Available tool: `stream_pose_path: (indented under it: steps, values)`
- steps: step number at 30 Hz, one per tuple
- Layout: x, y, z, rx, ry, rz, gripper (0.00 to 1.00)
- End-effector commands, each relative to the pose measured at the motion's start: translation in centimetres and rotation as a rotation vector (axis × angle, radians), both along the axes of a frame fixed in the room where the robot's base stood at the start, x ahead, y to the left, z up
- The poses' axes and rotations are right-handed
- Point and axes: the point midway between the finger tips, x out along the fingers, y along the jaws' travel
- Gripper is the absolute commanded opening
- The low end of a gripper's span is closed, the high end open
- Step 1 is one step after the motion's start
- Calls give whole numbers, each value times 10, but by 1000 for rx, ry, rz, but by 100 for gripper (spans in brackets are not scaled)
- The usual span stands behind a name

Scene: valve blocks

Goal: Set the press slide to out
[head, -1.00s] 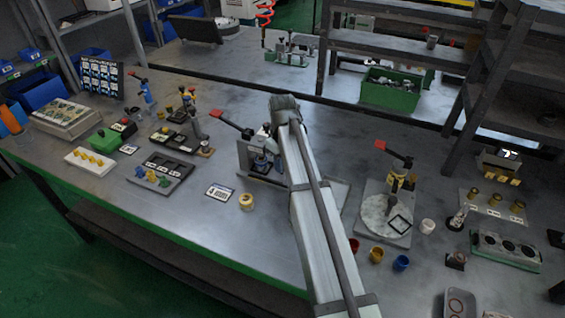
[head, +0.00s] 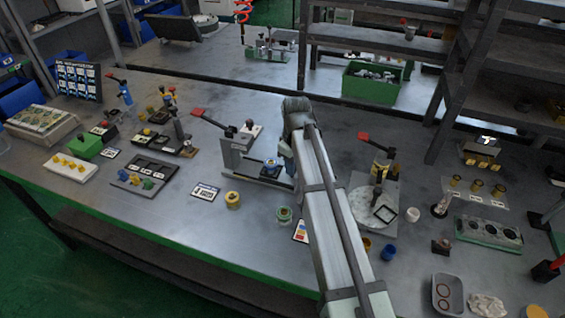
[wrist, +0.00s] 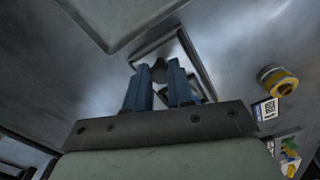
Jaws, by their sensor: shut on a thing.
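The press (head: 236,152) stands left of my arm in the head view, with a red-ended lever above it. Its press slide (head: 272,180) shows as a flat piece reaching right from the press. My arm covers the slide's right end. In the wrist view, my gripper (wrist: 159,76) has its two blue fingers closed around a small dark knob (wrist: 159,67). A bright metal frame lies under and around the fingertips. The fingertips are mostly hidden in the head view.
A yellow-topped cup (head: 232,199) and a green-topped round part (head: 284,214) stand in front of the press. Another lever station (head: 375,200) stands to the right of my arm. Bare table lies front left.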

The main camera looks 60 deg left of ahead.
Motion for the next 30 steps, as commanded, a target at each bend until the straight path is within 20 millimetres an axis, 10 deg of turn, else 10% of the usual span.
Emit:
stream_pose_path:
  steps: [6,7,14,30]
  values:
    - [4,-4,0,-9,-8,-4,0]
    - [4,-4,0,-9,-9,-4,25]
    - [3,-3,0,-7,-6,-3,47]
    - [2,-1,28,-3,-5,-2,48]
